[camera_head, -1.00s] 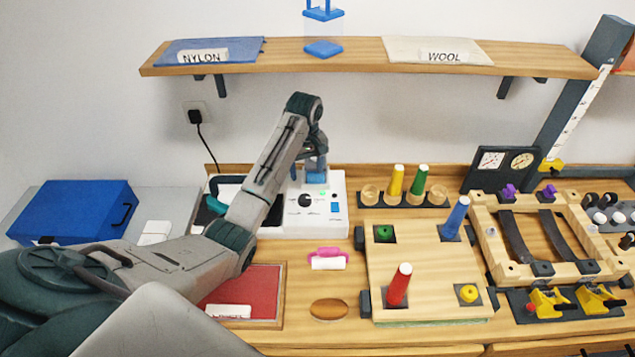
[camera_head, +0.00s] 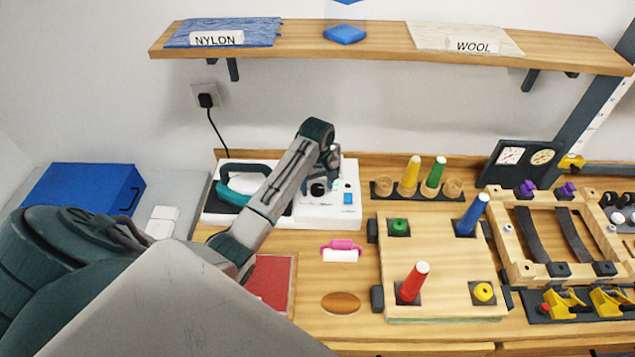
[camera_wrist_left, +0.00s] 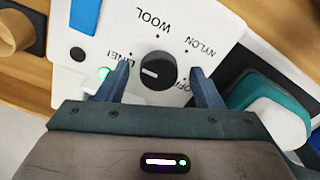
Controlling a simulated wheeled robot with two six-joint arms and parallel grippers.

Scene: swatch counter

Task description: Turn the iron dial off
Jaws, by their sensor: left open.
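The iron dial (camera_wrist_left: 157,71) is a round black knob with a white pointer mark on a white control panel (camera_wrist_left: 100,45). The labels WOOL, NYLON, OFF and one partly hidden label stand around it. In the left wrist view the pointer lies toward the partly hidden label at the left, away from OFF. My left gripper (camera_wrist_left: 160,85) is open, with one finger on each side of the dial; I cannot tell if they touch it. In the head view the dial (camera_head: 318,190) shows just below my left gripper (camera_head: 325,182). A green light (camera_wrist_left: 103,73) glows on the panel. My right gripper is out of view.
The teal iron (camera_head: 233,193) rests on the unit left of the panel, close to my left arm. A pink-handled roller (camera_head: 341,250) lies in front. A board with coloured pegs (camera_head: 440,290) stands to the right. A shelf (camera_head: 380,45) runs above.

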